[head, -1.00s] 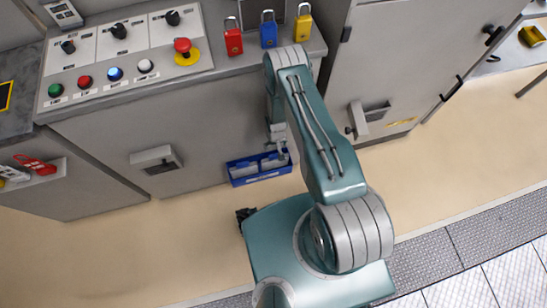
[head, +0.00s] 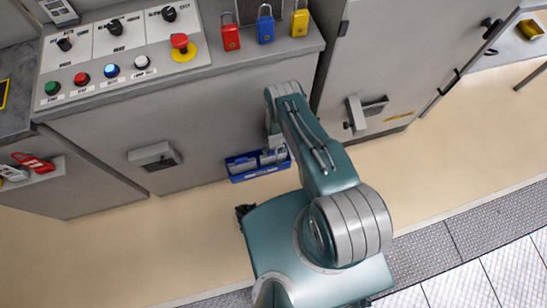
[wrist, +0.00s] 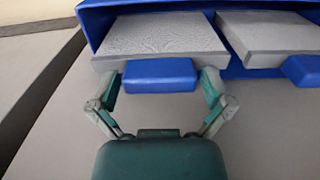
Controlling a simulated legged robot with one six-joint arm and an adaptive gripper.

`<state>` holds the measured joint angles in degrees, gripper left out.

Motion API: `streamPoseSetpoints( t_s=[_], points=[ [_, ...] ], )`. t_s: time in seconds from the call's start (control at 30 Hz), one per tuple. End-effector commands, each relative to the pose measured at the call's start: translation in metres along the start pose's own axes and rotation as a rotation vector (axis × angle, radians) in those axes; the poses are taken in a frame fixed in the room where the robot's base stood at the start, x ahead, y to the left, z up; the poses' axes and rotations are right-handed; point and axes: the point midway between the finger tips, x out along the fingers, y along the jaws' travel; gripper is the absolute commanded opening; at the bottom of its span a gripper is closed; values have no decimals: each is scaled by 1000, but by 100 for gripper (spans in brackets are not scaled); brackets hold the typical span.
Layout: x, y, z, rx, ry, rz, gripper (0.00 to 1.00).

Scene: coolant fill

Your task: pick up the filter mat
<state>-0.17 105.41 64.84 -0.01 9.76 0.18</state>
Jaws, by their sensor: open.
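A grey, rough-topped filter mat (wrist: 160,40) with a blue front tab (wrist: 160,75) lies in a blue bin (wrist: 95,25). A second grey mat (wrist: 268,35) with a blue tab lies to its right. My gripper (wrist: 160,82) is open, with one finger on each side of the first mat's tab. Whether the fingers touch the tab I cannot tell. In the head view the blue bin (head: 240,176) is on the floor side of the grey cabinet, and my arm partly hides it and the gripper.
The grey cabinet front (head: 215,130) stands behind the bin. Red (head: 230,38), blue (head: 265,30) and yellow (head: 299,23) padlocks and a control panel (head: 120,50) are on top. A grey cabinet door (head: 400,60) stands to the right. Beige floor (head: 150,225) is free at the left.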

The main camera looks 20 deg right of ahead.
Motion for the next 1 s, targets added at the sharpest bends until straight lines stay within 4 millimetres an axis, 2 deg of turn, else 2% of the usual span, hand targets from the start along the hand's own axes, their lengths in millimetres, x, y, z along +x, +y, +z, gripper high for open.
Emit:
streamPoseSetpoints(
  t_s=[0.27, 0.37, 0.4, 0.43, 0.47, 0.8, 1.0],
  points=[
    [3, 0, 0, 0, 0, 0, 100],
    [3, 0, 0, 0, 0, 0, 60],
    [2, 0, 0, 0, 1, 0, 42],
    [3, 0, 0, 0, 0, 0, 29],
    [3, 0, 0, 0, 0, 0, 24],
    [2, 0, 0, 0, 0, 0, 23],
    [-7, 0, 4, 0, 1, 0, 23]
  ],
)
